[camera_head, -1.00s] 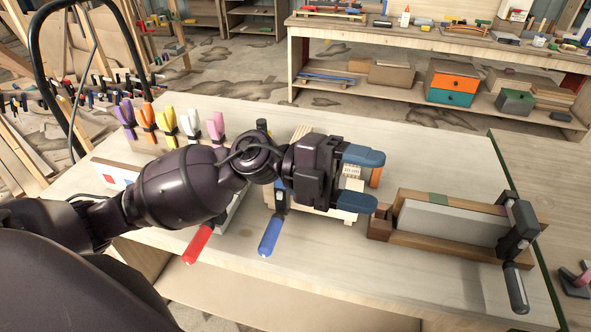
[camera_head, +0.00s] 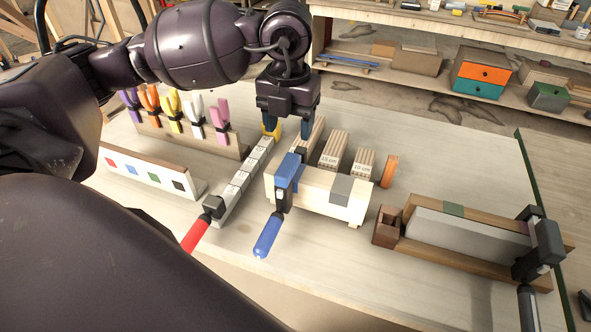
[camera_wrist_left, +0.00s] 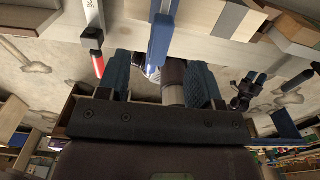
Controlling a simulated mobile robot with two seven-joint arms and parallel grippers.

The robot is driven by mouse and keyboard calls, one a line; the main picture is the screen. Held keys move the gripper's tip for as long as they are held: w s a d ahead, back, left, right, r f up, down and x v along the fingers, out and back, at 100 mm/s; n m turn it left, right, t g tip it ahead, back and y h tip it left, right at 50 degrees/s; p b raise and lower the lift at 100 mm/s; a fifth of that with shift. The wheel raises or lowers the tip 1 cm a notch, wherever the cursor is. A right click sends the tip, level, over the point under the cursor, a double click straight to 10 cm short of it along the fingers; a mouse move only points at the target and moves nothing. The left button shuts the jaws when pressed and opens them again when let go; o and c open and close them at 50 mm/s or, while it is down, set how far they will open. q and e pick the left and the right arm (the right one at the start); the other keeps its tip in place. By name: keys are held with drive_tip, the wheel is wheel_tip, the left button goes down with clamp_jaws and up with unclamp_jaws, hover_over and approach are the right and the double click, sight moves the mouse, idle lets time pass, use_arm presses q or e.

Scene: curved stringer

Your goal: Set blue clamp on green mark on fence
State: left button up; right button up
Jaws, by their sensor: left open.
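The blue clamp (camera_head: 285,181) has a blue upper jaw and a blue handle (camera_head: 267,236). It sits at the near left of a pale wooden stand with a grey band. Its blue bar (camera_wrist_left: 162,38) shows in the left wrist view, ahead of the fingers. The wooden fence (camera_head: 480,217) lies at the right, with a green mark (camera_head: 453,209) on its top edge. My left gripper (camera_head: 287,130) points down behind the blue clamp, its fingers apart and empty. A small dark shape with blue parts (camera_wrist_left: 245,90) in the left wrist view may be my right gripper.
A red-handled clamp (camera_head: 214,207) lies left of the blue one. A black clamp (camera_head: 540,248) grips the fence's right end. Colored spring clamps (camera_head: 172,110) stand on a rack at the back left. The bench front right of the blue clamp is clear.

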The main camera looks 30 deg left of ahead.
sight(292, 156)
use_arm(q)
wheel_tip(292, 156, down, 5)
drive_tip(key=shift+s+r, duration=0.1)
drive_tip(key=shift+r, duration=0.05)
drive_tip(key=shift+w+d+f+p, duration=0.15)
drive_tip(key=shift+f+p, duration=0.15)
drive_tip(key=shift+f, duration=1)
drive_tip(key=shift+w+f+p, duration=0.1)
drive_tip(key=shift+f+p, duration=0.2)
drive_tip(key=shift+f, duration=1)
clamp_jaws()
